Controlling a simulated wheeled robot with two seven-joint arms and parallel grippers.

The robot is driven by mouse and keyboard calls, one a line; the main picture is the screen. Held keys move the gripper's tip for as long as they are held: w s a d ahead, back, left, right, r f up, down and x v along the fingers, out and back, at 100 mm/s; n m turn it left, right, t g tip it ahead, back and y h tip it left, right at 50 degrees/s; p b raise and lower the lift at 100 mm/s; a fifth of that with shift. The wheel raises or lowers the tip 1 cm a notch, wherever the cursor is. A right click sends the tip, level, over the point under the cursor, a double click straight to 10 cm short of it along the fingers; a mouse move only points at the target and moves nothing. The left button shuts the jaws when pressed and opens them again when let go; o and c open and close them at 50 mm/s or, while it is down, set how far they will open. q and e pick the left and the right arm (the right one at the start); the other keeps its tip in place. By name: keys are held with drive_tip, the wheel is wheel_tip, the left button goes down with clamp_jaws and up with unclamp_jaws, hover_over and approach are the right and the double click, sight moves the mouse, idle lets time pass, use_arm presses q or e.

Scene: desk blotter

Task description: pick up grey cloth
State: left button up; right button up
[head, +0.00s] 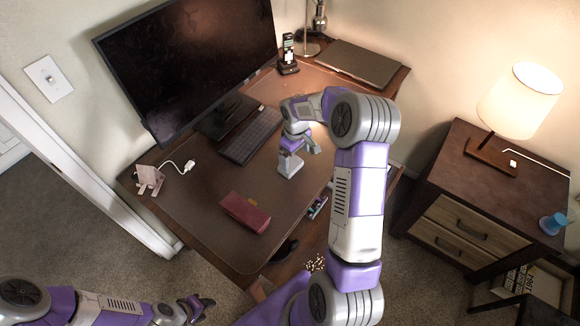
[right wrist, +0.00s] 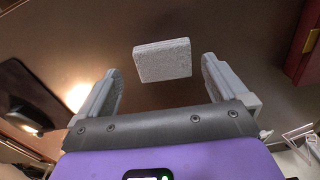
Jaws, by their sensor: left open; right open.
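The grey cloth (head: 290,165) is a small, light grey folded block on the brown desk blotter (head: 200,200), just below my right gripper (head: 300,148) in the head view. In the right wrist view, the cloth (right wrist: 162,60) shows ahead of and between the two open fingers, with a gap to each finger. The right gripper holds nothing. My left gripper (head: 198,305) is open and empty, low at the left, over the carpet and away from the desk.
A dark red case (head: 246,211) lies on the blotter's front part. A keyboard (head: 250,135) and monitor (head: 185,60) stand behind. A closed laptop (head: 358,63) and phone (head: 288,52) are at the back. A white charger (head: 188,167) lies left. The blotter around the cloth is mostly clear.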

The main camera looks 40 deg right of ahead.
sight(293, 166)
drive_tip(key=f, duration=0.2)
drive_tip(key=f+b, duration=0.1)
drive_tip(key=f, duration=0.2)
drive_tip(key=shift+w+a+f, duration=0.2)
drive_tip(key=shift+r, duration=0.1)
drive_tip(key=shift+c, duration=0.5)
drive_tip(key=c, duration=0.7)
drive_tip(key=shift+o, duration=0.2)
wheel_tip(293, 166, up, 10)
drive_tip(key=p, duration=0.2)
